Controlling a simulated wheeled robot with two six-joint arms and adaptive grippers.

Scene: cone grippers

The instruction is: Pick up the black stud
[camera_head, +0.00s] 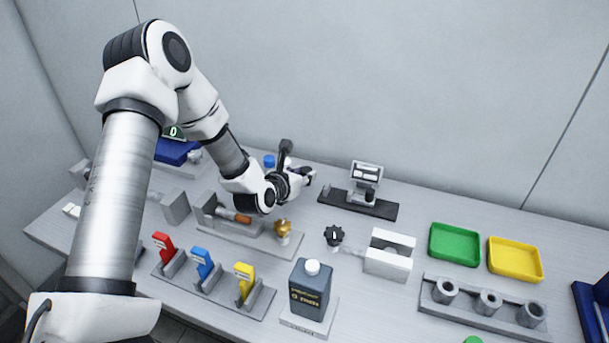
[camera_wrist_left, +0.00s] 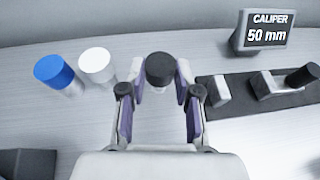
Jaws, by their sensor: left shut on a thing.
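The black stud (camera_wrist_left: 160,68), a dark round-topped cylinder, stands between the two purple-padded fingers of my left gripper (camera_wrist_left: 160,82) in the left wrist view. The gripper is shut on it. In the head view my left gripper (camera_head: 308,177) is at the back of the table, just left of the caliper; I cannot make out the black stud clearly there. A blue stud (camera_wrist_left: 54,70) and a white stud (camera_wrist_left: 96,66) stand left of the gripper in the wrist view. The blue stud also shows in the head view (camera_head: 269,161). My right gripper is not in view.
The caliper stand (camera_wrist_left: 262,90) with its 50 mm display (camera_wrist_left: 266,32) is close on the right. Nearer are a dark bottle (camera_head: 310,288), coloured tags on a rack (camera_head: 215,290) and a white block fixture (camera_head: 388,255). Green (camera_head: 454,244) and yellow (camera_head: 515,260) trays lie right.

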